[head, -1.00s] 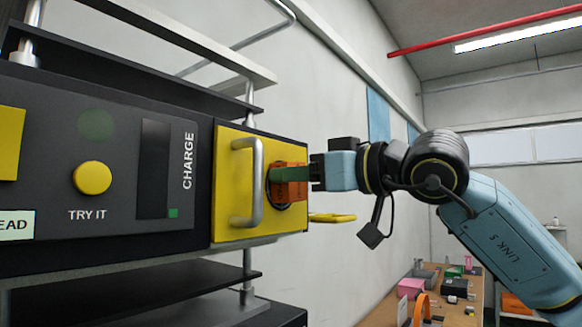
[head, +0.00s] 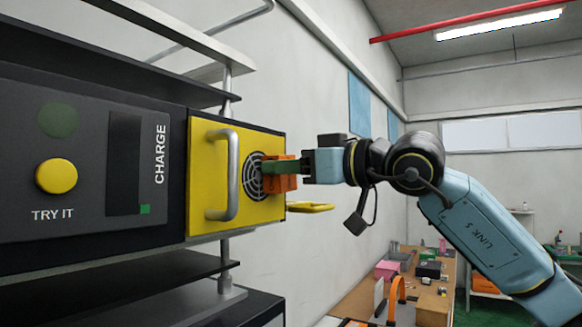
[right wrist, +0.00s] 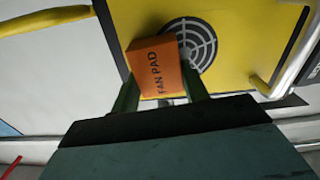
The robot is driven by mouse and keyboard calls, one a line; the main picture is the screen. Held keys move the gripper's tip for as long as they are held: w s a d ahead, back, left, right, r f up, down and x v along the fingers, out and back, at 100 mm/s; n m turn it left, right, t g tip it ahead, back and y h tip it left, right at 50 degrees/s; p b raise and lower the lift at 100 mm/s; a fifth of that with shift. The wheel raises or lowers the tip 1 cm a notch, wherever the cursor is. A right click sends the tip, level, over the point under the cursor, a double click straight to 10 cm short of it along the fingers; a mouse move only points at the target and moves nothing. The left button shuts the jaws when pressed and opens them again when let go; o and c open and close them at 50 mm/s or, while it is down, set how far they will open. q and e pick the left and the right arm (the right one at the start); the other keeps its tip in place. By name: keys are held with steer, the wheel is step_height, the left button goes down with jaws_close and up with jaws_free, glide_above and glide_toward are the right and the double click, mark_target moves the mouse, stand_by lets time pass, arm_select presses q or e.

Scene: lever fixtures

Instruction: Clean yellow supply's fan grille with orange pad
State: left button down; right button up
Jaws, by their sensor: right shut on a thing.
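The yellow supply (head: 203,160) is a yellow-faced box on the rack, with a metal handle (head: 232,175) on its left side. Its round fan grille (head: 252,176) shows beside the pad in the head view, and it also shows in the right wrist view (right wrist: 203,48). My right gripper (head: 282,168) is shut on the orange pad (right wrist: 155,68), which is lettered "FAN PAD". The pad is at the grille's right edge in the head view and covers part of it. I cannot tell whether it touches the grille. My left gripper is not in view.
A dark panel with a yellow "TRY IT" button (head: 56,176) and a "CHARGE" slot stands left of the supply. A yellow handle (head: 310,207) sticks out to the supply's right. Dark shelves lie above and below. A cluttered bench (head: 435,302) stands at lower right.

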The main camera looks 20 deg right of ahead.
steer(key=shift+s+a+b, duration=0.55)
steer(key=shift+s+a, duration=0.55)
steer(key=shift+a, duration=0.35)
steer(key=shift+s+a+b, duration=0.5)
steer(key=shift+s+a, duration=0.6)
steer(key=shift+a, duration=0.3)
steer(key=b, duration=0.2)
glide_toward(241, 166)
steer(key=shift+w+a+r, duration=0.1)
steer(key=shift+w, duration=0.05)
steer(key=v, duration=0.3)
steer(key=shift+w+a, duration=0.1)
steer(key=shift+w, duration=0.05)
